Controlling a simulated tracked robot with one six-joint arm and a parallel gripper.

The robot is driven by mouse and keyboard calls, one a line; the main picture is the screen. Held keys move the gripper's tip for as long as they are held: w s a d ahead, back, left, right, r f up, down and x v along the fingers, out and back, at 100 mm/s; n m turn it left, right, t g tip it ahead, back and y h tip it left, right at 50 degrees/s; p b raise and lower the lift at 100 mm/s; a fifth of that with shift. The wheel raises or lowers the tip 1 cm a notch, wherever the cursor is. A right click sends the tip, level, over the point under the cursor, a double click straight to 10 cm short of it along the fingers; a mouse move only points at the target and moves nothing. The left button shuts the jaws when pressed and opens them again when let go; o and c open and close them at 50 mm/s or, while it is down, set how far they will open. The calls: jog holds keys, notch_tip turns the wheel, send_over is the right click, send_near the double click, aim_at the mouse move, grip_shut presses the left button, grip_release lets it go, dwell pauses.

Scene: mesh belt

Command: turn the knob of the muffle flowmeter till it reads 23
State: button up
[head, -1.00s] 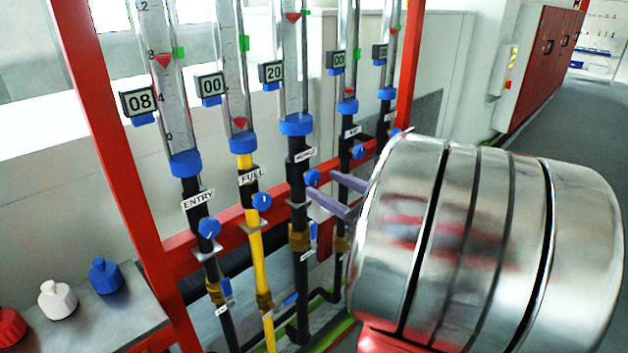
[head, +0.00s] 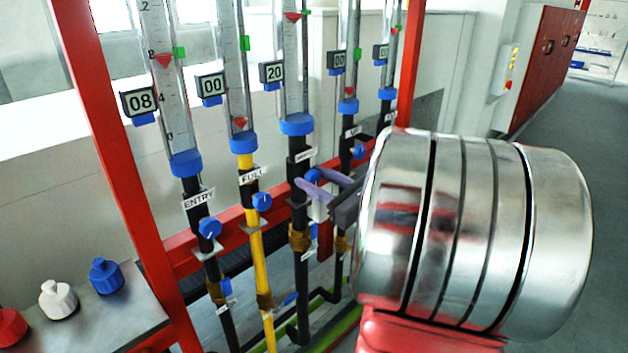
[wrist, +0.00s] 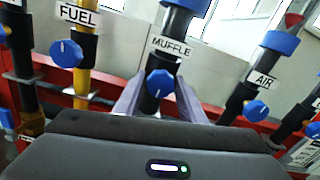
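The muffle flowmeter (head: 292,60) is the middle tube on the rack, and its display (head: 271,72) reads 20. Its blue knob (wrist: 160,83) sits below the MUFFLE label (wrist: 171,47) in the wrist view. In the head view the knob (head: 313,175) is partly hidden by my fingers. My gripper (wrist: 159,92) is open, with one purple finger on the left and one on the right of the knob. A gap seems to show between the knob and each finger; I cannot tell whether either touches.
The ENTRY knob (head: 210,228) and FUEL knob (head: 262,202) are to the left. The AIR knob (wrist: 256,109) is to the right. A red rail (head: 232,232) runs behind the pipes. Bottles, one of them white (head: 57,299), stand on a grey shelf at lower left.

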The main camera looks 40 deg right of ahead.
jog(key=c, duration=0.7)
jog(key=shift+o, duration=0.2)
jog(key=shift+n, duration=2.7)
jog(key=o, duration=1)
jog(key=shift+o, duration=0.2)
jog(key=shift+s, duration=0.1)
jog(key=s, duration=1.3)
jog(key=shift+s+d, duration=0.15)
jog(key=shift+s, duration=0.15)
